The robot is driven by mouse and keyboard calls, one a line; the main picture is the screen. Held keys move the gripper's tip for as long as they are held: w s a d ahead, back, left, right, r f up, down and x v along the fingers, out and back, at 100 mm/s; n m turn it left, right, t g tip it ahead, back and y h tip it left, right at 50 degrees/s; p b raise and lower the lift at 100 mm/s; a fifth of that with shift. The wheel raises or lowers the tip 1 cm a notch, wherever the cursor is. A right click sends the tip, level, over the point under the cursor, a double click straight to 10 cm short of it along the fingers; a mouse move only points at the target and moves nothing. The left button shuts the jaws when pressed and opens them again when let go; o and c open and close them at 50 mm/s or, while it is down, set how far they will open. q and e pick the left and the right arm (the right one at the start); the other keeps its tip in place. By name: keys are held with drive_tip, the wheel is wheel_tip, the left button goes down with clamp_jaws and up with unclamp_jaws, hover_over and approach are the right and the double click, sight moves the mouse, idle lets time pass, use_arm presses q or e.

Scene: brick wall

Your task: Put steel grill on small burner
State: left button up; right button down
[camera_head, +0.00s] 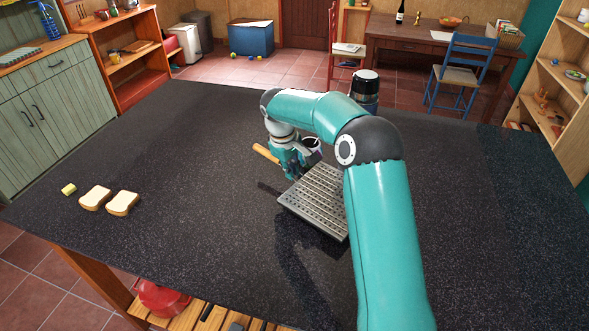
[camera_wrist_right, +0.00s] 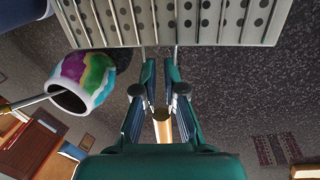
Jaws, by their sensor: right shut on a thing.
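The steel grill (camera_head: 316,202) is a flat square plate with rows of holes and a wooden handle (camera_head: 265,152). My right gripper (camera_head: 293,160) is shut on the grill's handle wires, with the plate on the near side in the head view. In the right wrist view, the plate (camera_wrist_right: 190,20) fills the top and the wooden end (camera_wrist_right: 162,126) of the handle shows between the fingers. I cannot tell the plate's exact height above the table. I cannot make out the small burner for certain; my right arm covers part of the table. My left gripper is out of view.
A dark cylinder (camera_head: 364,85) with a shiny band shows behind my right arm. A painted pot (camera_wrist_right: 86,80) with a stick in it stands close to the grill. Two bread slices (camera_head: 108,201) and a yellow piece (camera_head: 69,189) lie at left. The dark tabletop (camera_head: 470,230) is clear at right.

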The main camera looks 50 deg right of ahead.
drive_tip(key=shift+w+d, duration=0.25)
drive_tip(key=shift+d, duration=0.2)
drive_tip(key=shift+w+d+f+p, duration=0.1)
drive_tip(key=shift+d+p, duration=0.1)
drive_tip(key=shift+p, duration=0.15)
wheel_tip(320, 180, down, 2)
drive_tip(key=shift+f+p, duration=0.2)
drive_tip(key=shift+p, duration=0.15)
drive_tip(key=shift+f, duration=0.45)
drive_tip(key=c, duration=1.3)
unclamp_jaws()
drive_tip(key=shift+o, duration=0.2)
drive_tip(key=shift+a, duration=0.1)
